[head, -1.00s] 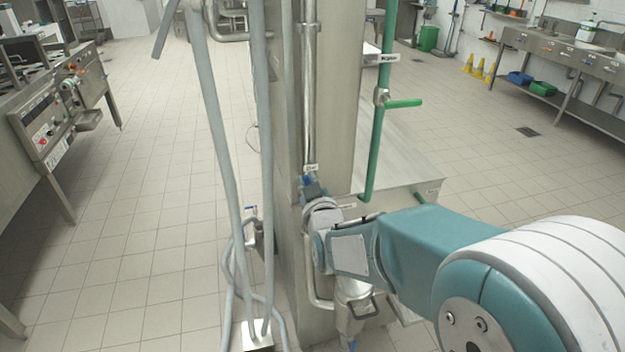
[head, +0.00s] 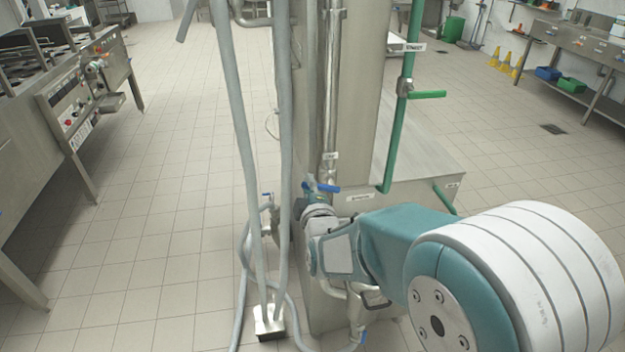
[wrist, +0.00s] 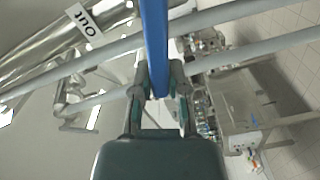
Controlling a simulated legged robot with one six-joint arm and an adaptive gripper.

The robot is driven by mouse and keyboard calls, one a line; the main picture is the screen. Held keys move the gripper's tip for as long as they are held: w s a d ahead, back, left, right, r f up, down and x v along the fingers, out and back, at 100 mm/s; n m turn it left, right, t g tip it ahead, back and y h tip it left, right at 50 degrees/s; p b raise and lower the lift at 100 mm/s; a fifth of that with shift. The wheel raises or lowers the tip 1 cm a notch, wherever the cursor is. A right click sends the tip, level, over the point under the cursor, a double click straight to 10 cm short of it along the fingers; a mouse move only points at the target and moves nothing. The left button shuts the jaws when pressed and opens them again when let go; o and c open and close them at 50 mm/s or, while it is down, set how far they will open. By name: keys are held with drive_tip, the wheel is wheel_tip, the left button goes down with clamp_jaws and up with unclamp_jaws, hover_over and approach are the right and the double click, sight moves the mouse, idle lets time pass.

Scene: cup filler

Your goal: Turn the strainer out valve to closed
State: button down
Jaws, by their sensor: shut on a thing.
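The valve's blue handle (head: 322,187) sits low on the vertical steel pipe in the head view and points sideways to the right. In the wrist view the blue handle (wrist: 154,45) runs down from the top edge between the fingers. A white label reading "OUT" (wrist: 84,21) is on the steel pipe beside it. My gripper (wrist: 160,84) is shut on the blue handle. In the head view my gripper (head: 317,209) is at the handle, and its fingers are partly hidden. The valve body is mostly hidden.
A green pipe with a green-handled valve (head: 428,95) stands to the right of the steel column (head: 363,90). Another blue-handled valve (head: 267,196) is low on the left. Open tiled floor lies on both sides.

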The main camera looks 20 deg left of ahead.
drive_tip(key=shift+s+a+f+n, duration=0.15)
drive_tip(key=shift+f+n, duration=0.45)
drive_tip(key=shift+n, duration=0.4)
drive_tip(key=shift+s+a+f+n, duration=0.1)
drive_tip(key=shift+f+n, duration=0.45)
drive_tip(key=shift+n, duration=0.45)
drive_tip(key=shift+f, duration=0.1)
drive_tip(key=c, duration=0.6)
unclamp_jaws()
drive_tip(key=shift+a, duration=0.2)
drive_tip(key=shift+d, duration=0.15)
drive_tip(key=v, duration=1.1)
drive_tip(key=shift+s+d, duration=0.2)
drive_tip(key=shift+s, duration=0.15)
